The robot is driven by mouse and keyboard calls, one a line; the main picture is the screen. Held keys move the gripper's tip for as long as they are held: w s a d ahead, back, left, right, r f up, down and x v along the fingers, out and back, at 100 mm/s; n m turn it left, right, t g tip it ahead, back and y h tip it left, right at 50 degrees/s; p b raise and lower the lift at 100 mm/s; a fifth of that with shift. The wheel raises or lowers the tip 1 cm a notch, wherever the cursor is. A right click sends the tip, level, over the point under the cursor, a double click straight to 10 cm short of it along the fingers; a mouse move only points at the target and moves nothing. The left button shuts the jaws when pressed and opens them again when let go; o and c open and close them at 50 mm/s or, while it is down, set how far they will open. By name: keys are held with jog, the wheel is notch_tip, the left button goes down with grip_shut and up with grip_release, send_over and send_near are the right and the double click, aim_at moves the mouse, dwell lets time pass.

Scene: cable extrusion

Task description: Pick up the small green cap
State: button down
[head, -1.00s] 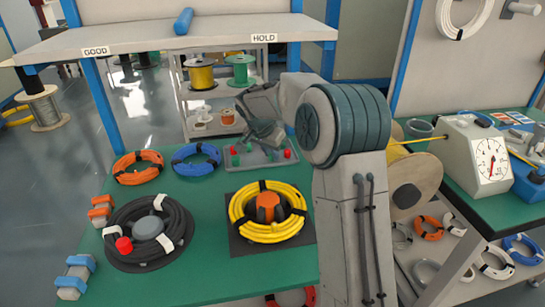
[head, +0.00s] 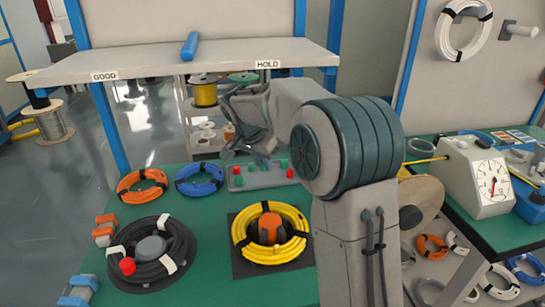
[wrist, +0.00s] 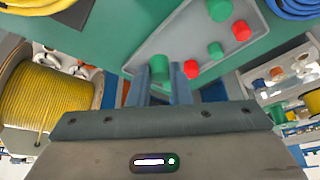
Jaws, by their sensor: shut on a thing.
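My gripper (wrist: 161,84) is shut on a small green cap (wrist: 159,68), which shows between the two fingertips in the wrist view. In the head view my gripper (head: 232,150) hangs above the back of the green table, over the grey tray (head: 262,181). The cap in the jaws is too small to make out there. The tray, also in the wrist view (wrist: 187,35), still holds a larger green cap (wrist: 219,10), a small green cap (wrist: 215,49) and two red caps, one (wrist: 241,30) farther from the fingers and one (wrist: 191,69) close beside them.
The shelf (head: 180,62) with GOOD and HOLD labels stands behind and above the table. A dial gauge (head: 478,178) stands on the right bench.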

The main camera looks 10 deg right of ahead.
jog(key=s+a, duration=0.9)
jog(key=c, duration=2)
grip_release()
jog(key=shift+c, duration=0.2)
